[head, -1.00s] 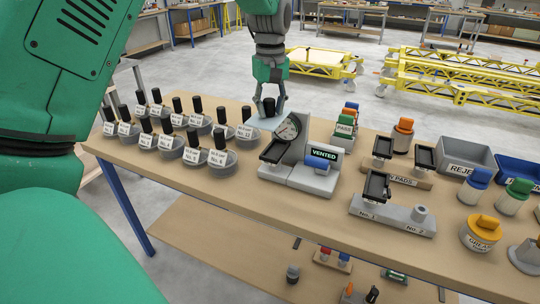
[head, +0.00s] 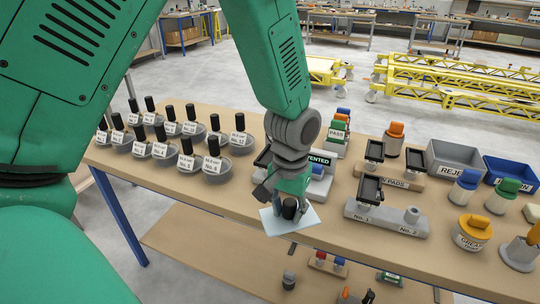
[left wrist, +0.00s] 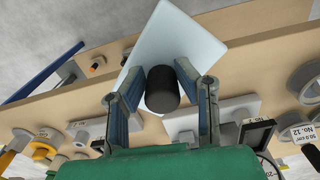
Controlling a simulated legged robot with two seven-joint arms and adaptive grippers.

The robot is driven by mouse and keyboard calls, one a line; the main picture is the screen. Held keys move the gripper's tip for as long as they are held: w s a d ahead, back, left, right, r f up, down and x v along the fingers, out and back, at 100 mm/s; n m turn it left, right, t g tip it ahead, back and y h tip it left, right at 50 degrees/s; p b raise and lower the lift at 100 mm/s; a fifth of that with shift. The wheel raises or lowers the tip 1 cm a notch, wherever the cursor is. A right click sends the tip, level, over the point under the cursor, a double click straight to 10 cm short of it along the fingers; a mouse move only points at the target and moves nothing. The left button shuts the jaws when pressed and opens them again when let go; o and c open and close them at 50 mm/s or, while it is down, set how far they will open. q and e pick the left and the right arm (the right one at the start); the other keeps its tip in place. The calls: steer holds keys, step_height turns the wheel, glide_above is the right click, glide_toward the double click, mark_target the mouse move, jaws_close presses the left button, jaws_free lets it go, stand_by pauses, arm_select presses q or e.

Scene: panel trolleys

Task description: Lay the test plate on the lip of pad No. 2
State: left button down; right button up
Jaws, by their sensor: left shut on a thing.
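The test plate (head: 279,224) is a pale, square, glassy sheet with a black knob (head: 290,208). My left gripper (head: 288,203) is shut on the knob and holds the plate near the bench's front edge. In the left wrist view the plate (left wrist: 185,42) spreads beyond the fingers, with the knob (left wrist: 162,92) between them. A grey stand (head: 388,219) is marked No. 1 and No. 2. A black pad (head: 370,188) sits at its No. 1 end; its No. 2 end shows a bare post. A black pad (head: 263,156) at the vented station is partly hidden. My right gripper is not in view.
The vented station (head: 320,180) is partly behind my left arm. Several labelled pots (head: 217,167) stand on the left. A pads rack (head: 402,182), grey reject bin (head: 462,163) and grease jar (head: 472,235) stand on the right. A lower shelf (head: 220,250) lies below.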

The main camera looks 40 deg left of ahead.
arm_select(q)
steer(key=s+d+f+m, duration=0.2)
steer(key=s+d+f, duration=0.1)
steer(key=d, duration=0.2)
steer(key=shift+f+m, duration=0.15)
steer(key=shift+m, duration=0.15)
steer(key=shift+a, duration=0.1)
